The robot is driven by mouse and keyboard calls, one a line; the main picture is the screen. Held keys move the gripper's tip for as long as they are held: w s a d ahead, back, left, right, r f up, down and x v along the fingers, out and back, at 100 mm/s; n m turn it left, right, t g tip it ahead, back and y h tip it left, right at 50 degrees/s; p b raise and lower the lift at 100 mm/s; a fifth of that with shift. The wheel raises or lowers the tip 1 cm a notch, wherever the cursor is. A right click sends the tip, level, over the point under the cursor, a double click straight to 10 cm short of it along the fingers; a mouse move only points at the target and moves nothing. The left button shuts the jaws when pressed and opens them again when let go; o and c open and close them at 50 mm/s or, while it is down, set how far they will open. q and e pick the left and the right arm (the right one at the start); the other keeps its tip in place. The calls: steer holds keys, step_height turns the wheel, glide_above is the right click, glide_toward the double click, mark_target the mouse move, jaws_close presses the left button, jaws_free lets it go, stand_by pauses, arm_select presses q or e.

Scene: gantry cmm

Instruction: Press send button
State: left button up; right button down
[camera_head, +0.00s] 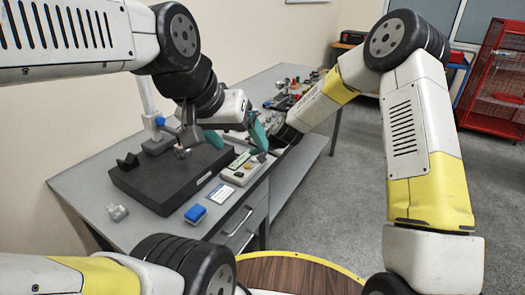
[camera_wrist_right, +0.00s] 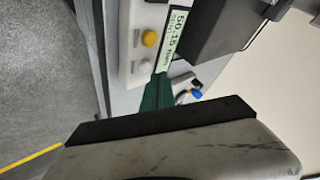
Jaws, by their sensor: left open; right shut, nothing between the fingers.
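A pale control box (camera_head: 240,168) lies along the front edge of the bench. In the right wrist view, the box (camera_wrist_right: 125,70) shows a round yellow button (camera_wrist_right: 150,38), small metal parts and a display (camera_wrist_right: 174,36) reading about 50.15 mm. No send label is readable. My right gripper (camera_wrist_right: 159,78) is shut and empty, with its green fingertips close to the box below the display. I cannot tell whether they touch it. My left gripper (camera_head: 236,136) is open above the bench, its teal fingers apart, near the far end of the box.
A dark granite block (camera_head: 165,188) with a stand on it fills the bench left of the box. A blue block (camera_head: 195,214) and a small grey part (camera_head: 118,213) lie near it. Several small items (camera_head: 290,90) stand farther back. A red cage (camera_head: 495,80) stands at right.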

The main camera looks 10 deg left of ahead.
mark_target(255, 162)
steer(key=shift+f, duration=0.1)
steer(key=shift+f, duration=0.3)
steer(key=shift+f, duration=0.5)
stand_by(0.8)
steer(key=shift+r, duration=0.9)
steer(key=shift+r, duration=0.15)
steer(key=shift+r, duration=2.35)
